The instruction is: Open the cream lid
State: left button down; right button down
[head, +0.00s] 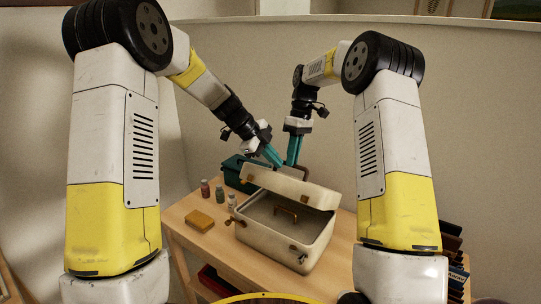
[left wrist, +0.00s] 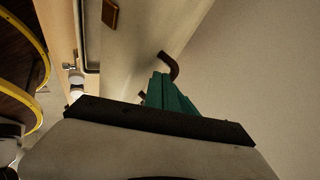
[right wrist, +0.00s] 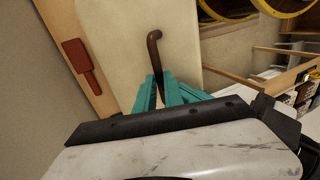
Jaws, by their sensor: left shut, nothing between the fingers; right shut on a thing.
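The cream lid (head: 290,187) is partly raised above its cream case (head: 270,246), with a gap at the front that shows the inside. The lid's top also fills much of the right wrist view (right wrist: 120,40). A dark brown curved handle (right wrist: 154,52) stands out from it. My right gripper (head: 292,163) is shut on this handle, with its teal fingers around one end. My left gripper (head: 279,165) is shut and empty, close beside the handle, which also shows at its fingertips in the left wrist view (left wrist: 171,66).
The case stands on a wooden table (head: 185,235). To its left are a yellow-brown block (head: 200,221), several small bottles (head: 205,189) and a dark green box (head: 236,172). Dark books (head: 453,250) stand at the right. A wall is close behind.

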pick_arm(q)
jog(key=shift+w+d, duration=0.1)
pick_arm(e)
jog(key=shift+d+f, duration=0.1)
pick_arm(q)
jog(key=shift+w+d+r, duration=0.2)
jog(key=shift+w+d, duration=0.25)
jog(key=shift+w, duration=0.25)
jog(key=shift+w+d+r, duration=0.15)
pick_arm(e)
jog(key=shift+s+a, duration=0.15)
jog(key=shift+a, duration=0.1)
jog(key=c, duration=1.5)
grip_release()
jog(key=shift+o, duration=0.2)
